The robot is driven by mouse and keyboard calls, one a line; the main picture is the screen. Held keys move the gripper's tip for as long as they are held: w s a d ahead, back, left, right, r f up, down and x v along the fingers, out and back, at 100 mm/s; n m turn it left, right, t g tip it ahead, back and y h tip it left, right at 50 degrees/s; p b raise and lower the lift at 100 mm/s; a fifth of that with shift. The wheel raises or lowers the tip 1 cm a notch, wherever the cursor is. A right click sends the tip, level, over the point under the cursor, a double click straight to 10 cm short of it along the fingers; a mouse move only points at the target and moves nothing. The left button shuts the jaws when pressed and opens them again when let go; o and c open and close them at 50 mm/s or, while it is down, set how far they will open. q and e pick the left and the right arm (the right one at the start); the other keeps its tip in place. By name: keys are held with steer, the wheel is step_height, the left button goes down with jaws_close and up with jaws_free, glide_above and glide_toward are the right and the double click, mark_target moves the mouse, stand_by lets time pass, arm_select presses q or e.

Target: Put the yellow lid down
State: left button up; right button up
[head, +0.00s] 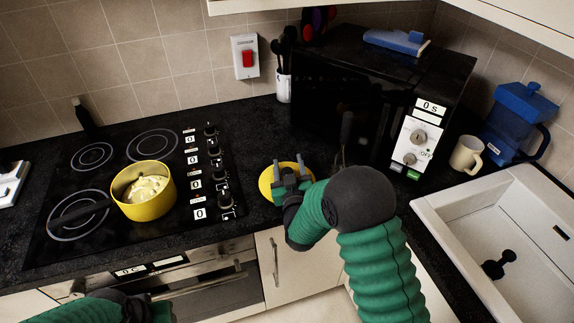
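The round yellow lid (265,183) appears to lie flat on the dark worktop, between the hob and the microwave. My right gripper (289,168) is over the lid's right part. Its two grey fingers stand apart, and it looks open. The gripper hides part of the lid, and I cannot see the lid's handle. The yellow pan (149,205) sits uncovered on the hob with pale food inside, its dark handle pointing left. My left arm shows at the bottom left, but its fingers are not visible.
The black hob (100,225) is left of the lid. A black microwave (330,112) stands behind and right. A white sink (520,240), a beige mug (467,154) and a blue jug (515,120) are at the right. A utensil holder (283,86) stands at the wall.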

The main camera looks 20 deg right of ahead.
steer(key=shift+d, duration=0.1)
steer(key=shift+r+p, duration=0.3)
steer(key=s, duration=0.4)
steer(key=s+a, duration=0.1)
steer(key=s, duration=0.3)
steer(key=s+a+b, duration=0.1)
steer(key=s, duration=0.3)
steer(key=shift+a+r, duration=0.1)
steer(key=shift+a, duration=0.05)
